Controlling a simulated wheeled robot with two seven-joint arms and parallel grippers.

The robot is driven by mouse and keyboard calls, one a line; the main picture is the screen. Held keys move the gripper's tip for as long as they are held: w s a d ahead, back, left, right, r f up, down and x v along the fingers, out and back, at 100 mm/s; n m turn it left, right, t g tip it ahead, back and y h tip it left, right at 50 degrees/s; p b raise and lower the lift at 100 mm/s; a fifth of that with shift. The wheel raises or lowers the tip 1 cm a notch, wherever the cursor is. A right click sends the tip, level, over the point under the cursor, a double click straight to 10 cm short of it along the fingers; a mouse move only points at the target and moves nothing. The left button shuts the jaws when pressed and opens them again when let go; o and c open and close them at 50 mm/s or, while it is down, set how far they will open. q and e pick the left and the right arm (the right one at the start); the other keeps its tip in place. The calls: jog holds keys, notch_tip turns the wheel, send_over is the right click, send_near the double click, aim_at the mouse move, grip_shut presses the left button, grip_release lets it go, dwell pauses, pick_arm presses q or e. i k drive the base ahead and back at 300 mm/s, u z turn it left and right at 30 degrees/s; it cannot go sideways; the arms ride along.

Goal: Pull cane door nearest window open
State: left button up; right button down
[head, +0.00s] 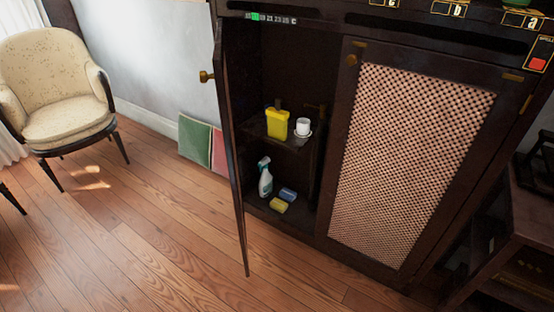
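The dark cabinet (285,232) has two doors. The left door (236,175), on the side of the curtain, stands wide open and shows almost edge-on. Its brass knob (205,77) points left, and its cane panel is not visible from here. The right door (338,150) is closed, with its cane panel (410,160) facing me and a brass knob (351,59) at its upper left. Neither of my grippers is in view.
Inside, a shelf holds a yellow container (277,123) and a white cup (303,126). Below are a spray bottle (265,178) and sponges (279,205). An armchair (58,85) stands at left by the curtain (10,150). The wooden floor (150,230) is clear before the cabinet.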

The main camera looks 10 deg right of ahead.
aim_at(219, 61)
jog(key=u, duration=0.15)
jog(key=i, duration=0.9)
jog(key=u, duration=0.55)
